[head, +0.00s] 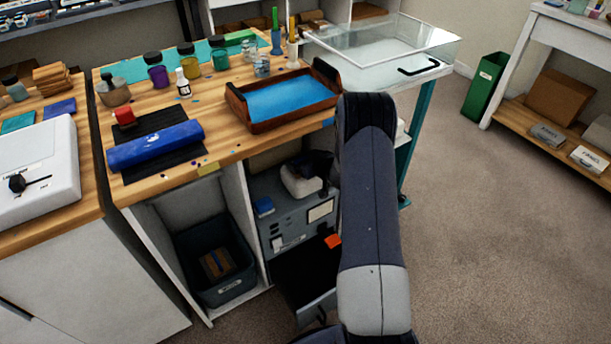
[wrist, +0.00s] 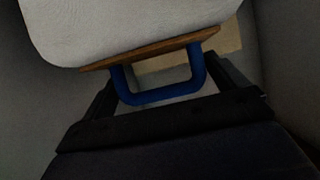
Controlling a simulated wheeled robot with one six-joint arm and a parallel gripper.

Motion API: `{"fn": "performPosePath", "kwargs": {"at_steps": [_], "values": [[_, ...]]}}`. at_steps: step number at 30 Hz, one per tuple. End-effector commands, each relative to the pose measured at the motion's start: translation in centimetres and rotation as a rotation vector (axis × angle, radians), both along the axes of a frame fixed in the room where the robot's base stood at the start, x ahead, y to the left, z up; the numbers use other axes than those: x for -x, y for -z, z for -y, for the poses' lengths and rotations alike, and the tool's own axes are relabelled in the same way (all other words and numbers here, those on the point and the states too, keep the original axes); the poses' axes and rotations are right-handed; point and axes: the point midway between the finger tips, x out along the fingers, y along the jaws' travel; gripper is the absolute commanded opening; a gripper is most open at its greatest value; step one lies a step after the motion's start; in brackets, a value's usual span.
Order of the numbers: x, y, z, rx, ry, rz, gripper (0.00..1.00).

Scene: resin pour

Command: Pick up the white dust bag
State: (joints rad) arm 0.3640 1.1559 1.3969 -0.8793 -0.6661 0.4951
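The white dust bag (wrist: 130,25) fills the top of the wrist view, with a thin brown collar (wrist: 150,50) along its near edge and a blue loop handle (wrist: 160,95) sticking out towards me. My gripper (wrist: 161,70) has its dark fingers apart, one on each side of the blue handle. Narrow gaps seem to show between fingers and handle; contact at the hidden tips cannot be made out. In the head view the white bag (head: 300,181) appears in the bench's lower opening, and my arm covers the area beside it.
A grey panelled unit (head: 290,222) and a dark bin (head: 220,287) occupy the space under the wooden bench. A tray with blue resin (head: 287,101) sits on the bench above. A glass-walled table (head: 385,70) stands behind my arm. Carpet at the right (head: 500,220) is clear.

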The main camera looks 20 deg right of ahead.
Motion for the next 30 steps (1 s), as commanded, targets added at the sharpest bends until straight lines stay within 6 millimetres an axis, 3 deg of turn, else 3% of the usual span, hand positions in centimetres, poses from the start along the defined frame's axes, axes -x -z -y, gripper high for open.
{"fn": "performPosePath", "kwargs": {"at_steps": [16, 25, 30], "values": [[0.0, 0.0, 0.0, 0.000, 0.000, 0.000, 0.48], [0.1, -0.3, 0.0, 0.000, 0.000, 0.001, 0.48], [0.3, -1.5, -0.2, 0.001, 0.000, 0.003, 0.48]]}}
